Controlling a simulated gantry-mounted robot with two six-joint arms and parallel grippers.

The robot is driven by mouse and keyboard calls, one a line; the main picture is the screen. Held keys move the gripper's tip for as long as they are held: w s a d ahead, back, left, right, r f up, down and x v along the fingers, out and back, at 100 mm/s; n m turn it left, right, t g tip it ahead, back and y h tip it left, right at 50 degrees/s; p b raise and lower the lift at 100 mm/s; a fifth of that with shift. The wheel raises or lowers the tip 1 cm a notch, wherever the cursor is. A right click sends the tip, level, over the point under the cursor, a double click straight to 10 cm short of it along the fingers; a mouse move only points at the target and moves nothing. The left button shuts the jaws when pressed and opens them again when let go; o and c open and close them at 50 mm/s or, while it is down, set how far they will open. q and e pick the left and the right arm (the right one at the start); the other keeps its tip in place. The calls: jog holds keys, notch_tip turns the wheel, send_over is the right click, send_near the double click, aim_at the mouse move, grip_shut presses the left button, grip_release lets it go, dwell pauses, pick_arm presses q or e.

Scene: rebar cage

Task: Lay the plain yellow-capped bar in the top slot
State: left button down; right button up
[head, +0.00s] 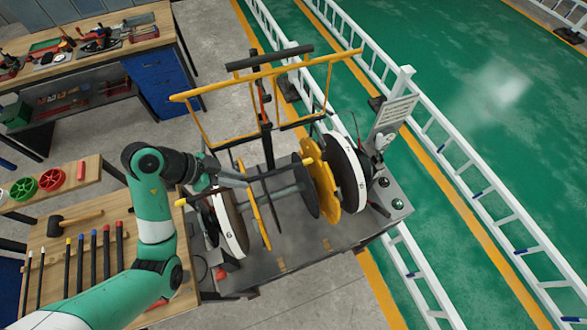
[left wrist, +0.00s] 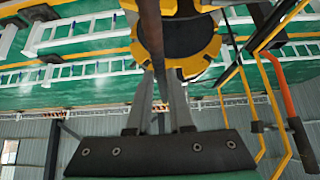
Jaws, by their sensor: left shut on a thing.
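A dark bar (head: 205,192) with a yellow cap at its left end is held in my left gripper (head: 247,180), above the cage machine. In the left wrist view, the dark bar (left wrist: 150,35) runs between the shut fingers (left wrist: 160,112). The machine (head: 335,230) carries a left white wheel (head: 231,224), a thin yellow plate (head: 254,212), a dark disc (head: 306,188) and a notched yellow disc (head: 322,178). The yellow notched rim (left wrist: 208,52) shows behind the bar in the wrist view. I cannot tell whether the bar touches a slot. My right gripper is not in view.
A bench (head: 60,262) at lower left holds several capped bars and a mallet (head: 62,222). A yellow frame (head: 265,75) stands behind the discs. A right white wheel (head: 346,176) and a control panel (head: 392,200) are at the machine's right. A workbench (head: 150,40) is at the back left.

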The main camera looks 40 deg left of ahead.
pick_arm(q)
jog(key=shift+s+a, duration=0.3)
jog(key=shift+a, duration=0.05)
jog(key=w+d+f+b, duration=0.2)
jog(key=w+f+b, duration=0.3)
jog(key=w+f, duration=0.8)
jog(key=shift+w+d, duration=0.2)
jog(key=shift+w, duration=0.3)
jog(key=c, duration=0.8)
grip_release()
jog(key=shift+f, duration=0.2)
